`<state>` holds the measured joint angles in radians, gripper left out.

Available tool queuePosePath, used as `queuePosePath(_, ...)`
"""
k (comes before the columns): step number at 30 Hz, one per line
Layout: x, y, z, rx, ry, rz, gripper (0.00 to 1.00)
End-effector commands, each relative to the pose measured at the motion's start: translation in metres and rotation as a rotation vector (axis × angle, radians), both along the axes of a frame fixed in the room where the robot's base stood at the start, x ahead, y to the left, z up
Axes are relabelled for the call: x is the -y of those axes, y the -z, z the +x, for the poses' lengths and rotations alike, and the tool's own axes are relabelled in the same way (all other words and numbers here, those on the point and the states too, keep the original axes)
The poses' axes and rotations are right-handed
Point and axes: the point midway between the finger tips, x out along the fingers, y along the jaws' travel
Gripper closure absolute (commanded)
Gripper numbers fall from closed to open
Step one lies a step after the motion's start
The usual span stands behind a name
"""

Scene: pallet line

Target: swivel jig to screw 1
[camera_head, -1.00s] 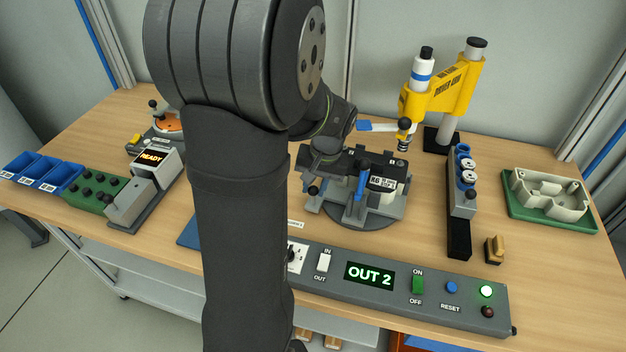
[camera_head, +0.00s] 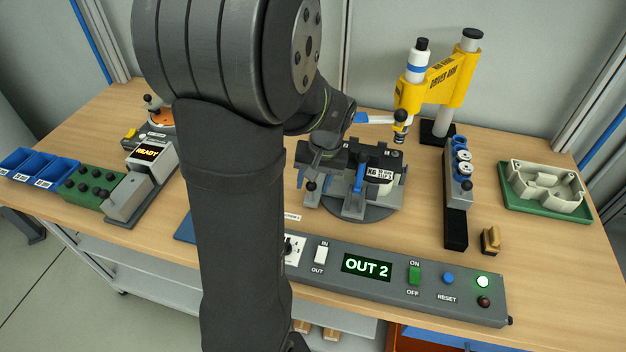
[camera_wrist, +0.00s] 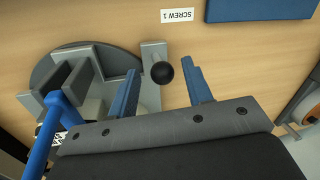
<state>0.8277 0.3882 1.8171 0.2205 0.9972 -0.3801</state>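The swivel jig is a grey round turntable (camera_head: 360,211) with grey blocks and a blue lever (camera_head: 359,176), in the middle of the bench. In the wrist view the jig (camera_wrist: 70,62) is at the left, and its arm ends in a black ball knob (camera_wrist: 162,72). My gripper (camera_wrist: 162,69) is open, with one blue finger on each side of the knob and visible gaps. In the head view my arm hides most of the gripper. A "SCREW 1" label (camera_wrist: 177,15) lies on the bench near the knob.
A yellow driver arm (camera_head: 437,82) stands behind the jig. A control panel (camera_head: 400,288) reading "OUT 2" runs along the front. A blue flat piece (camera_wrist: 262,8) lies beside the label. A green tray (camera_head: 545,206) with a beige casting is at the right.

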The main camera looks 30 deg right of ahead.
Motion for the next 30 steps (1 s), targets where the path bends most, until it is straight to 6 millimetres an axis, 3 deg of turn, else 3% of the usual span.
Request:
queuePosePath(8, 0.0, 0.0, 0.001, 0.001, 0.001, 0.0, 0.54)
queuePosePath(13, 0.002, -0.013, 0.0, 0.004, 0.002, -0.001, 0.54)
queuePosePath(30, 0.023, -0.14, -0.014, 0.003, 0.002, -0.003, 0.54)
